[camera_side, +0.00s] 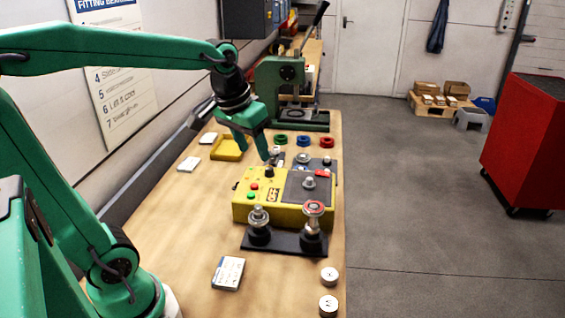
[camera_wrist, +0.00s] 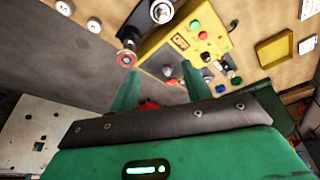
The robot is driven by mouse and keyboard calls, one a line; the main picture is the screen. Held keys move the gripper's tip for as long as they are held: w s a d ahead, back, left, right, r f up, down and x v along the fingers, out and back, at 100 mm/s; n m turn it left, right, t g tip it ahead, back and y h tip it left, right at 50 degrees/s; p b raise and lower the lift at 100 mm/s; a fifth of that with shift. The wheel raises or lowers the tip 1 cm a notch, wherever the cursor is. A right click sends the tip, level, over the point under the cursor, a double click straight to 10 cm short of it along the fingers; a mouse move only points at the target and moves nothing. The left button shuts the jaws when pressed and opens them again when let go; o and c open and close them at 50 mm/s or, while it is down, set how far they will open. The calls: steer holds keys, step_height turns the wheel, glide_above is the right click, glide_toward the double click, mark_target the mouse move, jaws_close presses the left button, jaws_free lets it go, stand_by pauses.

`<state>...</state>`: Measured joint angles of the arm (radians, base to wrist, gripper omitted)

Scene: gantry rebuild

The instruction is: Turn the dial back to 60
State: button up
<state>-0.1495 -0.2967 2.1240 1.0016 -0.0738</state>
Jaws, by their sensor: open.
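The yellow control box (camera_side: 243,205) sits on the bench, with a grey plate on its right part. A small dark knob, seemingly the dial (camera_side: 268,171), stands at its far end, past a red button (camera_side: 254,186) and a green button (camera_side: 250,195). My gripper (camera_side: 254,157) is open just above and beside the dial, with its fingers pointing down; contact cannot be told. In the wrist view my fingers (camera_wrist: 160,76) are apart with nothing between them, and the yellow box (camera_wrist: 185,40) lies ahead. The dial's scale and setting are too small to read.
A black stand with two posts (camera_side: 285,241) is in front of the box. A green press (camera_side: 285,85) and coloured rings (camera_side: 303,140) are behind it. A yellow tray (camera_side: 229,148) lies left. A white card (camera_side: 228,272) and two round pieces (camera_side: 328,304) lie nearer.

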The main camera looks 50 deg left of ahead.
steer(key=w+a+f+n+g, duration=0.2)
steer(key=w+a+f, duration=0.1)
steer(key=w+a, duration=0.5)
steer(key=n+g, duration=0.2)
glide_above(269, 168)
steer(key=shift+h, duration=0.3)
step_height(269, 168, down, 7)
steer(key=shift+d+f, duration=0.1)
steer(key=shift+f, duration=0.15)
steer(key=shift+f, duration=3.75)
steer(key=c, duration=1)
